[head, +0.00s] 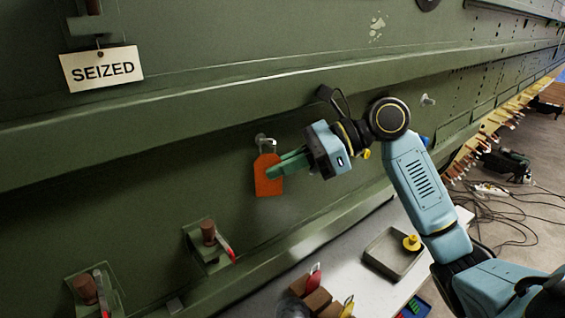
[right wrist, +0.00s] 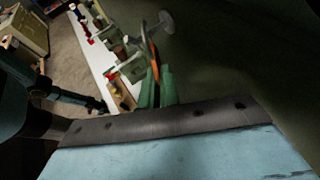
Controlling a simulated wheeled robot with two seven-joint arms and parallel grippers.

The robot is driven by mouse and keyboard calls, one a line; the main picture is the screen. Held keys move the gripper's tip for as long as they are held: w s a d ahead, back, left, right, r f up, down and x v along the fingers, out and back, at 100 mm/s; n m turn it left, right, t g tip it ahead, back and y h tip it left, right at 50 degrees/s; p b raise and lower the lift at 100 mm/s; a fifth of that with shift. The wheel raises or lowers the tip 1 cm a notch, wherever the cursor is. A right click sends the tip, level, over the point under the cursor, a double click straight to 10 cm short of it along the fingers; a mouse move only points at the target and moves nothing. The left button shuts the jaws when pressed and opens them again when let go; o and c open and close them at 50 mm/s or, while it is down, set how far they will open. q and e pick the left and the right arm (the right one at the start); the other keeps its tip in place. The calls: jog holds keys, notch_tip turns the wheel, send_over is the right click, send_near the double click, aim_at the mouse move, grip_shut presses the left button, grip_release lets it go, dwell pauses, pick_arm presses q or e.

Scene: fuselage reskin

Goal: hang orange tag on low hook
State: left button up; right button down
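The orange tag (head: 266,178) is upright against the green fuselage wall, just under a small metal hook (head: 262,138). Its top edge meets the hook in the head view; I cannot tell whether the hook passes through its hole. My right gripper (head: 274,172) comes from the right, and its green fingers are on the tag's right edge. In the right wrist view the tag (right wrist: 152,58) shows edge-on as a thin orange strip between the green fingers (right wrist: 158,84). The hook with its round grey plate (right wrist: 166,20) is just beyond. My left gripper is not in view.
A white "SEIZED" tag (head: 101,69) hangs at upper left. Another metal peg (head: 428,100) sticks out to the right. Brackets with brown plugs (head: 208,233) are on the lower wall. A bench below bears a grey tray (head: 384,262). Cables (head: 500,205) lie on the floor.

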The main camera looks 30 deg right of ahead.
dwell(0.4)
jog(key=c, duration=1.6)
grip_release()
jog(key=shift+s, duration=0.1)
jog(key=shift+o, duration=0.2)
jog(key=shift+d+r, duration=0.1)
jog(key=b+v, duration=0.1)
jog(key=v, duration=1.2)
jog(key=shift+s, duration=0.15)
